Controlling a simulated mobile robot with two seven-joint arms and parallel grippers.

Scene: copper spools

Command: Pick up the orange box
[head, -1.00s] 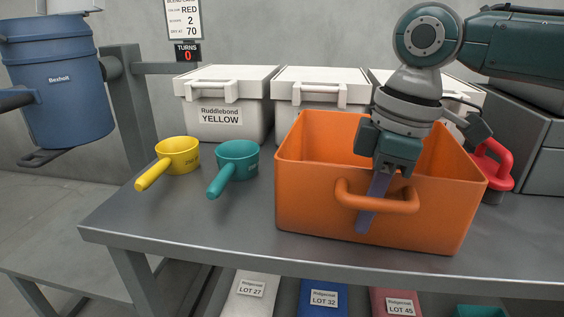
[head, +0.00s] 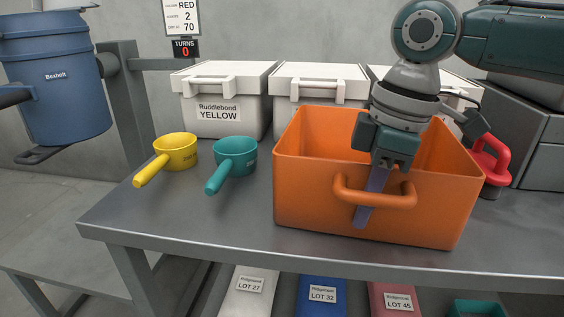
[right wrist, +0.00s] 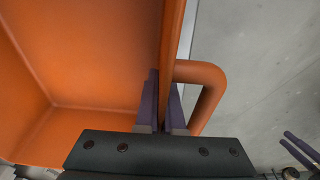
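The orange box (head: 340,205) is an open-topped bin with a bar handle (head: 374,194) on its front wall. It stands on the grey table at the right of the head view. My right gripper (head: 371,205) points down over the front wall. In the right wrist view, its purple fingers (right wrist: 163,105) straddle the box's wall (right wrist: 100,50), one inside and one between wall and handle. They appear closed against the wall, though the contact is partly hidden. The part of the box I see inside is empty.
Yellow (head: 176,152) and teal (head: 236,157) scoops sit left of the box on the table (head: 190,225). White lidded boxes (head: 225,105) stand behind. A red handle (head: 497,160) is close on the right. A blue drum (head: 55,85) hangs at the left. Labelled packages lie below.

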